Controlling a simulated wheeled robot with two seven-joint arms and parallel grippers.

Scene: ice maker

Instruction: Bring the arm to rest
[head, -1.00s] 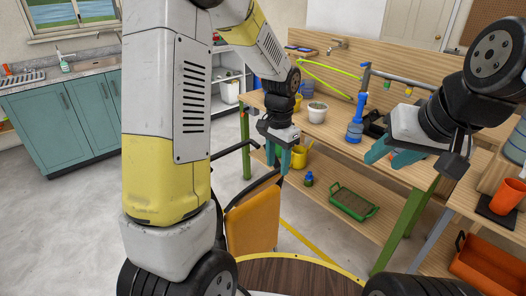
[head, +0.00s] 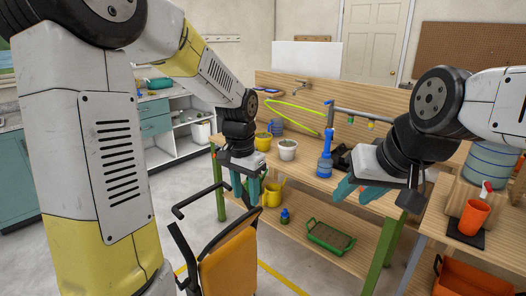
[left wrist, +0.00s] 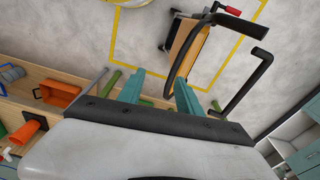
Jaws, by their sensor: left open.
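My left gripper (head: 246,188) hangs pointing down in the head view, in front of the wooden workbench and above the orange cart. In the left wrist view its two teal fingers (left wrist: 158,95) are apart with nothing between them. My right gripper (head: 358,190) is at the right of the head view, near the bench's front edge.
An orange cart (head: 230,262) with black handles stands below my left gripper. An orange cup (head: 474,217) stands at right. Floor is clear at left.

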